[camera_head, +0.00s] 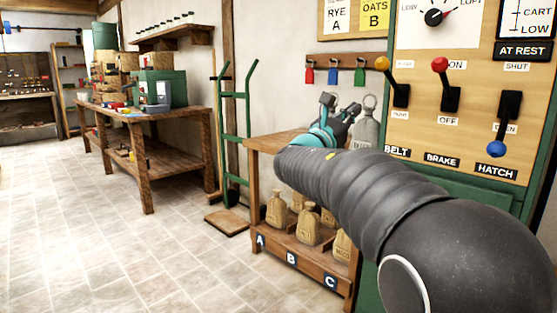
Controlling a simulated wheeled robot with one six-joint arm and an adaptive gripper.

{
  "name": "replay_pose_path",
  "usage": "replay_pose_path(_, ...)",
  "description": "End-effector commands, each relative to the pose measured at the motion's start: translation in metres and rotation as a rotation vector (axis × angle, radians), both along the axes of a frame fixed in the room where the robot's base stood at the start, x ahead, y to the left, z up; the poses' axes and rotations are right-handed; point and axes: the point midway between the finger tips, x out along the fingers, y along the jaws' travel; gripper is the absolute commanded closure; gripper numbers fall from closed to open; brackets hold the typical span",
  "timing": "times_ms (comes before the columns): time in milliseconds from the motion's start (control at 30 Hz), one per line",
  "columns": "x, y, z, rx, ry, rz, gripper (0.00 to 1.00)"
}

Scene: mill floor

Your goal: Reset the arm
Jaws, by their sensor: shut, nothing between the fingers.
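My arm reaches from the lower right toward the wooden stand in the middle of the head view. My gripper (337,112) is at its far end, dark with a teal band behind it, above the stand's top. It is shut and holds nothing. A grey metal weight or bottle (367,130) with a ring on top shows just right of the gripper. I cannot tell if they touch. My arm hides part of the stand and the lower control panel.
The control panel (415,75) has yellow, red and blue-knobbed levers at right. Small sacks (308,226) sit on the wooden stand's (257,190) lower shelf, marked A, B, C. A green hand truck (233,130) stands left of it. A workbench (165,118) is farther left. Tiled floor (90,240) is clear.

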Motion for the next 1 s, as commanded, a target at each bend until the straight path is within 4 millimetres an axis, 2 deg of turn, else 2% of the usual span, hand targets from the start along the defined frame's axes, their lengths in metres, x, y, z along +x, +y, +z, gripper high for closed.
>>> replay_pose_path(67,0.002,-0.006,-0.021,0.121,-0.024,0.027,1.00)
replay_pose_path(200,0.000,-0.019,-0.086,0.392,-0.033,0.037,1.00)
replay_pose_path(267,-0.008,-0.023,-0.114,0.518,-0.046,0.026,1.00)
replay_pose_path(367,-0.032,-0.028,-0.157,0.743,-0.081,-0.010,1.00)
replay_pose_path(500,-0.076,-0.029,-0.210,1.059,-0.160,-0.096,1.00)
replay_pose_path(700,-0.152,-0.013,-0.267,1.479,-0.320,-0.275,1.00)
replay_pose_path(833,-0.204,0.007,-0.294,1.730,-0.448,-0.417,1.00)
replay_pose_path(1000,-0.271,0.042,-0.316,2.034,-0.635,-0.620,1.00)
